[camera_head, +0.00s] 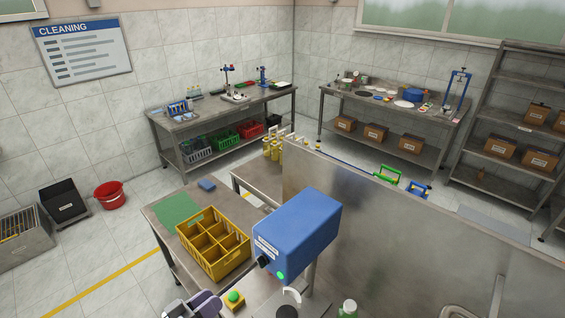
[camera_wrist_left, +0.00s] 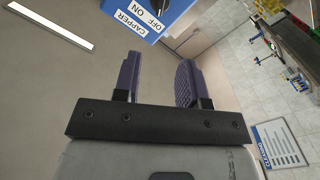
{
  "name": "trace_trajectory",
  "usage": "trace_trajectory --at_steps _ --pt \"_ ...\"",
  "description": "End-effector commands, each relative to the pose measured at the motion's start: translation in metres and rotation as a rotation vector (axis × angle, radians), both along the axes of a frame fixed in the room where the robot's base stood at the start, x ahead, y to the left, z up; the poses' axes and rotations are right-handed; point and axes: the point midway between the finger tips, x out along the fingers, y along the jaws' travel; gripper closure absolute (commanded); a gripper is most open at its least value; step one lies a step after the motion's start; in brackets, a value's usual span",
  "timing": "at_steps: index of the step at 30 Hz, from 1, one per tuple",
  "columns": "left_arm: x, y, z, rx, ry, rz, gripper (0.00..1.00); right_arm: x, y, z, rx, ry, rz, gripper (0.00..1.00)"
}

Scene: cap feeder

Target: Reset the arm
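My left gripper (camera_head: 196,305) is at the bottom edge of the head view, just left of a yellow box with a green button (camera_head: 234,298). In the left wrist view the two purple finger pads of the left gripper (camera_wrist_left: 159,62) stand apart with nothing between them. The blue capper box (camera_head: 298,229) is up and to the right of the gripper in the head view. Its labelled front, with CAPPER and OFF ON, also shows near the top of the left wrist view (camera_wrist_left: 150,18). My right gripper is not visible.
A yellow divided crate (camera_head: 213,262) and a green mat (camera_head: 177,211) lie on the near bench, beyond the left gripper. A tall metal panel (camera_head: 400,245) stands to the right of the capper box. A red bucket (camera_head: 109,196) is on the floor at left.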

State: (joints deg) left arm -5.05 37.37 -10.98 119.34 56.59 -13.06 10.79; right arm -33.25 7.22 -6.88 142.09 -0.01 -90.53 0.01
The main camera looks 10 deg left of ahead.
Motion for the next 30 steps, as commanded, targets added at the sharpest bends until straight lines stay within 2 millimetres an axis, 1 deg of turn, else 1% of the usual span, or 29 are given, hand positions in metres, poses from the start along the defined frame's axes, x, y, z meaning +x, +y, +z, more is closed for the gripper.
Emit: trace_trajectory --at_steps 2,4,5,7,10,12,15,17,20,22,24,26,29,30 --pt "0.0 -0.001 -0.003 0.024 0.009 -0.007 0.62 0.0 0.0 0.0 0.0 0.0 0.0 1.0" --pt "-0.003 -0.004 -0.013 0.066 0.05 -0.028 0.62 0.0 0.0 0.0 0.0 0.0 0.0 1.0" --pt "-0.004 -0.005 -0.018 0.099 0.071 -0.04 0.62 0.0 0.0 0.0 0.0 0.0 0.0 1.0" --pt "-0.008 -0.006 -0.036 0.21 0.134 -0.068 0.62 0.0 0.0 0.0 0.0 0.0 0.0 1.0" --pt "-0.02 -0.004 -0.06 0.436 0.23 -0.112 0.62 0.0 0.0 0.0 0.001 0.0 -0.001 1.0" --pt "-0.03 0.003 -0.072 0.615 0.291 -0.125 0.62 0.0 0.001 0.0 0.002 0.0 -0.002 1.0" --pt "-0.043 0.015 -0.079 0.833 0.373 -0.109 0.62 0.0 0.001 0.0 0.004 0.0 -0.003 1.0" --pt "-0.052 0.02 -0.079 0.932 0.422 -0.085 0.62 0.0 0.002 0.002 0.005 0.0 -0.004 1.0" --pt "-0.075 0.027 -0.075 1.052 0.521 -0.031 0.62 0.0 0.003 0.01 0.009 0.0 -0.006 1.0" --pt "-0.098 0.028 -0.069 1.1 0.603 0.014 0.62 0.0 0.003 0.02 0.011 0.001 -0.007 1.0" --pt "-0.125 0.024 -0.062 1.106 0.681 0.057 0.62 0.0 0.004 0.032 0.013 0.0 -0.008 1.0" --pt "-0.143 0.018 -0.057 1.087 0.721 0.08 0.62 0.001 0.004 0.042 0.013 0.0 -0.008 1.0" --pt "-0.171 0.003 -0.05 1.025 0.769 0.09 0.62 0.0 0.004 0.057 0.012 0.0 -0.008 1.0" --pt "-0.183 -0.004 -0.049 0.992 0.795 0.078 0.62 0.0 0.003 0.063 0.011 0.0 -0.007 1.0"
